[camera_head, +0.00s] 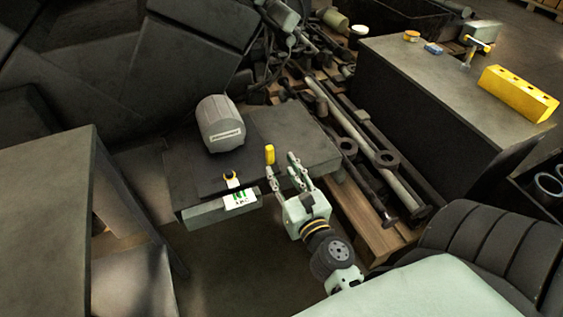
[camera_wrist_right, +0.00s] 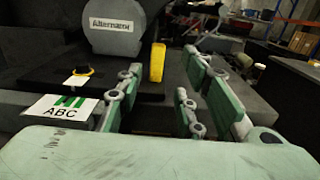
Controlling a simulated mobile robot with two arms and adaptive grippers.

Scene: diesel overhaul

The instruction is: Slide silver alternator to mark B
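The silver alternator (camera_head: 220,122) is a grey rounded cylinder with a name label, standing on a dark mat on a low grey bench (camera_head: 312,150). It also shows at the top of the right wrist view (camera_wrist_right: 115,30). A white card with "ABC" and green marks (camera_head: 240,199) is on the bench's front edge, with a small black-and-yellow piece (camera_head: 231,178) just behind it. A yellow upright block (camera_head: 269,154) stands right of the alternator. My right gripper (camera_head: 283,166) is open and empty at the bench's front right, apart from the alternator. My left gripper is out of view.
A pallet (camera_head: 375,235) with rods and metal parts lies right of the bench. A large dark table (camera_head: 420,85) at the right bears a yellow block with holes (camera_head: 518,93). Another grey table (camera_head: 45,215) stands at the left. The bench's right part looks clear.

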